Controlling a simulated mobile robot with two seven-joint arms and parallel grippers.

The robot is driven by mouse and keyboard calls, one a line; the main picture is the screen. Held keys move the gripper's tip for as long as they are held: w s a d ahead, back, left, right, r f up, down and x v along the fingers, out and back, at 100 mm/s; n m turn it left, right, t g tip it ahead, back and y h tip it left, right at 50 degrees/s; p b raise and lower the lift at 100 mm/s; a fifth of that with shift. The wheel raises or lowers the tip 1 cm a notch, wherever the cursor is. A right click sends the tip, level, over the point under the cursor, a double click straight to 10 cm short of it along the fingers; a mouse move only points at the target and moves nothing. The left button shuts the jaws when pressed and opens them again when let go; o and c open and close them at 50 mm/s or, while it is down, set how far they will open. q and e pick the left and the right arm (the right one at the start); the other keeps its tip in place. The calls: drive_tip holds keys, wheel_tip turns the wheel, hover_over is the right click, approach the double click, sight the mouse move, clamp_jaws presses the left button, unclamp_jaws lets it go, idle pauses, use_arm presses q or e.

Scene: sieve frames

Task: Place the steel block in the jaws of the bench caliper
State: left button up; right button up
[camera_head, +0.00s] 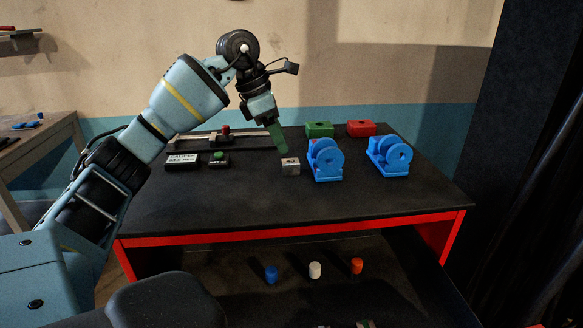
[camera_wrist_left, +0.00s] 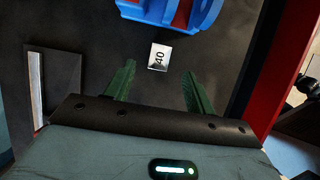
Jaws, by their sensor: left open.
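The steel block (camera_head: 290,166), a small silvery cube marked 40, stands on the dark bench top, left of the blue devices. In the left wrist view the block (camera_wrist_left: 160,57) lies just beyond the fingertips, roughly centred between them. My left gripper (camera_head: 278,143) points down above and slightly left of the block. Its green fingers (camera_wrist_left: 157,70) are apart with nothing between them. The bench caliper (camera_head: 245,136) is a long pale bar with a red part, at the back left of the bench, partly behind my arm. My right gripper is out of view.
Two blue devices (camera_head: 325,160) (camera_head: 389,156) stand right of the block. A green block (camera_head: 319,129) and a red block (camera_head: 361,128) sit behind them. A caliper label (camera_head: 183,161) and a green-button box (camera_head: 219,158) stand left. The bench front is clear.

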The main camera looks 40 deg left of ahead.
sight(289, 161)
use_arm(q)
drive_tip(key=shift+x, duration=1.05)
drive_tip(key=x, duration=0.3)
drive_tip(key=shift+s+f, duration=0.15)
drive_tip(key=shift+f, duration=0.5)
drive_tip(key=shift+w, duration=0.2)
clamp_jaws()
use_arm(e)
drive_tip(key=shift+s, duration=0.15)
use_arm(q)
drive_tip(key=shift+r, duration=0.15)
drive_tip(key=shift+r, duration=1.45)
drive_tip(key=shift+s+d+r, duration=0.1)
drive_tip(key=shift+d+r, duration=0.1)
drive_tip(key=shift+r, duration=0.05)
drive_tip(key=s+d, duration=0.3)
drive_tip(key=s+d+r, duration=0.1)
drive_tip(key=s+d, duration=0.2)
drive_tip(key=d, duration=0.1)
drive_tip(key=s+d+b, duration=0.1)
drive_tip(key=s+d, duration=0.2)
drive_tip(key=d, duration=0.1)
drive_tip(key=shift+s+r, duration=0.15)
drive_tip(key=shift+s, duration=0.2)
drive_tip(key=shift+s+d, duration=0.3)
drive_tip(key=shift+d, duration=0.1)
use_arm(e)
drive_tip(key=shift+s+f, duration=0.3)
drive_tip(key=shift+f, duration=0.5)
